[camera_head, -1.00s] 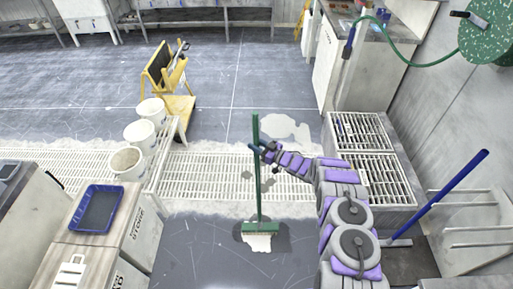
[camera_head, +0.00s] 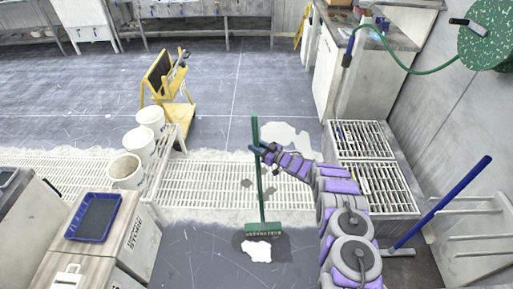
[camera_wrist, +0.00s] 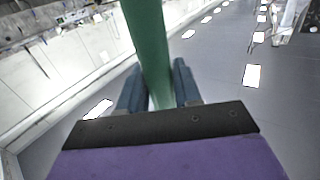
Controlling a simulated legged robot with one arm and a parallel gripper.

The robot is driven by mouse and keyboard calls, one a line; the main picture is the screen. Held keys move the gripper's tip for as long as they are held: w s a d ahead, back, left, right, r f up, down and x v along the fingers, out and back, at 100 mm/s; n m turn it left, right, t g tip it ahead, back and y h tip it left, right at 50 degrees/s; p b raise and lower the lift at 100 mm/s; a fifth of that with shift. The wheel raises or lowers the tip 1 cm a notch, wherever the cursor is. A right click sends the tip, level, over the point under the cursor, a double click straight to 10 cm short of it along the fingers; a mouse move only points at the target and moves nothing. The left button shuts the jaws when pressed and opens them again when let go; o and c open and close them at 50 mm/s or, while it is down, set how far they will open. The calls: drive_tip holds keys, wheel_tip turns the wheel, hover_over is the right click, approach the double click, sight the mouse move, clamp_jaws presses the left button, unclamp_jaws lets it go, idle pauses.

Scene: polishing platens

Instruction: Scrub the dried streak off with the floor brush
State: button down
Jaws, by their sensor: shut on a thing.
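The floor brush (camera_head: 259,190) has a long green handle and a wide green head with pale bristles (camera_head: 263,230). My gripper (camera_head: 262,150) is shut on the upper handle, which stands nearly upright. In the wrist view the green handle (camera_wrist: 150,50) passes between the two dark fingers of my gripper (camera_wrist: 160,88). The brush head rests at the far edge of a white dried patch (camera_head: 257,251) on the grey floor, with a darker, wet-looking area around it. Another white patch (camera_head: 285,138) lies on the floor beyond the grating.
White floor grating (camera_head: 200,185) crosses the middle. A blue tray (camera_head: 94,217) sits on a cabinet. A blue-handled tool (camera_head: 445,200) leans at right by metal rails.

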sight(256, 134)
drive_tip(key=shift+r+p, duration=0.75)
drive_tip(key=shift+r, duration=2.55)
drive_tip(key=shift+w+r, duration=0.1)
